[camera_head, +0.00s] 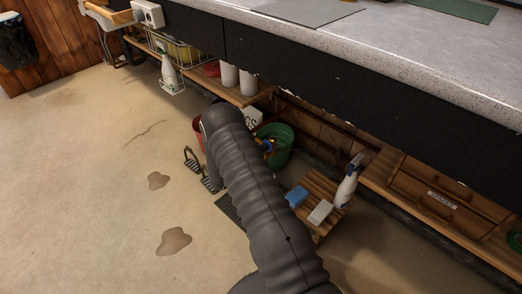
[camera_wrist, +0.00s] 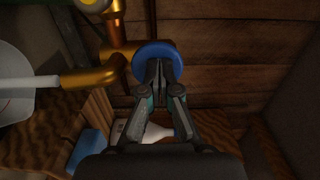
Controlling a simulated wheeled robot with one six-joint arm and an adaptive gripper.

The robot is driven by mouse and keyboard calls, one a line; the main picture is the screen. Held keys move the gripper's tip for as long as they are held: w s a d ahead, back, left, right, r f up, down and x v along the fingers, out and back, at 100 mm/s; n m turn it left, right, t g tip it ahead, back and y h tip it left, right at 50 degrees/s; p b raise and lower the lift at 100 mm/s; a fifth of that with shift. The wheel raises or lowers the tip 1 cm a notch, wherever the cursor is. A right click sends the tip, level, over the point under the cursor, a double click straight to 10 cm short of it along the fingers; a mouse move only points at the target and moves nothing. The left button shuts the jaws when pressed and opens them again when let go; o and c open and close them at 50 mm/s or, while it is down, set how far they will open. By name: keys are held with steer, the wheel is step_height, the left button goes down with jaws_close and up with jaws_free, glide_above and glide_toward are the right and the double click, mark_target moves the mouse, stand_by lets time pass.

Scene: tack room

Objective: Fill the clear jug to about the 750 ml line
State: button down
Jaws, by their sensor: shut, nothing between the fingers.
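In the wrist view my gripper (camera_wrist: 160,72) is shut and empty, its fingertips in front of a round blue tap handle (camera_wrist: 150,47). They overlap the handle in the picture; I cannot tell whether they touch it. The brass tap (camera_wrist: 113,28) is fixed by the plank wall, and a brass spout with a pale tube (camera_wrist: 35,82) reaches left. A pale, rounded vessel (camera_wrist: 12,105), likely the jug, is cut off at the left edge below that tube. Its marks and level cannot be read.
A slatted wooden stand (camera_head: 318,186) holds a blue sponge (camera_head: 297,196), a white block (camera_head: 320,212) and a spray bottle (camera_head: 348,182). A green bucket (camera_head: 284,157) is behind my arm. The counter (camera_head: 400,45) overhangs this area. Open floor lies left, with puddle-like stains (camera_head: 173,241).

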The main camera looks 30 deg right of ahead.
steer(key=v, duration=1.4)
steer(key=shift+b, duration=0.3)
steer(key=shift+w+r, duration=0.1)
